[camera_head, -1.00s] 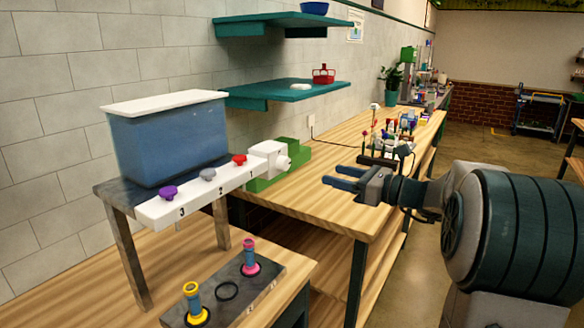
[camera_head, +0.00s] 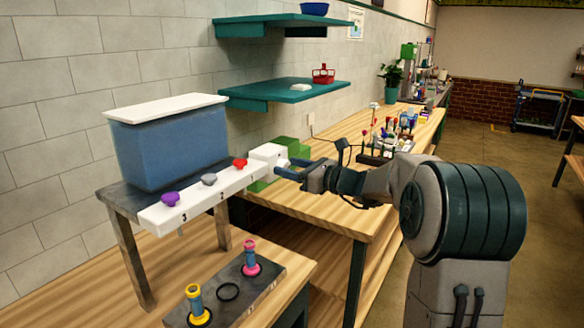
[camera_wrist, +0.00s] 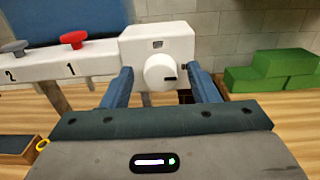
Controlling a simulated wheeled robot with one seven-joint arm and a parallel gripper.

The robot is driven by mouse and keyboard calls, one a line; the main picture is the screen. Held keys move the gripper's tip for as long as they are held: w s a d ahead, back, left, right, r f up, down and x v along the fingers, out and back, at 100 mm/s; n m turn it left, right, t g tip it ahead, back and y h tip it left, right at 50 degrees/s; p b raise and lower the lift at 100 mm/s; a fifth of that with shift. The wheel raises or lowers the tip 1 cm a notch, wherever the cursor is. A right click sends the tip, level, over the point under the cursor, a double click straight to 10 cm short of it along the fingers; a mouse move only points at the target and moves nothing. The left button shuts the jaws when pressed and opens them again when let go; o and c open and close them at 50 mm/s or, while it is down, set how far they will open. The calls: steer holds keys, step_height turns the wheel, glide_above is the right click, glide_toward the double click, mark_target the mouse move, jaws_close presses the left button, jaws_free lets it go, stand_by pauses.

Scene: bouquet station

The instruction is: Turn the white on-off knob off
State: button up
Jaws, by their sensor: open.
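In the head view the box (camera_head: 268,153) ends the white numbered bar, and the knob is mostly hidden by my gripper. My gripper (camera_head: 282,168) is open and faces the knob. In the wrist view its two blue fingers (camera_wrist: 160,80) stand left and right of the knob, with visible gaps on both sides. I cannot tell whether the fingertips reach past the knob's front face.
The white bar (camera_head: 225,188) carries red (camera_head: 240,163), grey (camera_head: 209,179) and purple (camera_head: 170,198) knobs below a blue tank (camera_head: 170,145). Green blocks (camera_head: 292,150) stand just behind the box. A plate (camera_head: 255,283) with yellow and pink holders is in front.

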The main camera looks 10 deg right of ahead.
steer(key=c, duration=1)
steer(key=shift+o, duration=0.2)
steer(key=shift+f+b, duration=0.15)
steer(key=shift+b, duration=0.3)
steer(key=n+b, duration=0.8)
steer(key=b, duration=0.3)
steer(key=n+b, duration=0.9)
steer(key=b, duration=0.2)
steer(key=shift+s+f+n+b, duration=0.15)
steer(key=shift+f+n+b, duration=0.05)
steer(key=shift+n+b, duration=0.15)
steer(key=shift+r, duration=0.1)
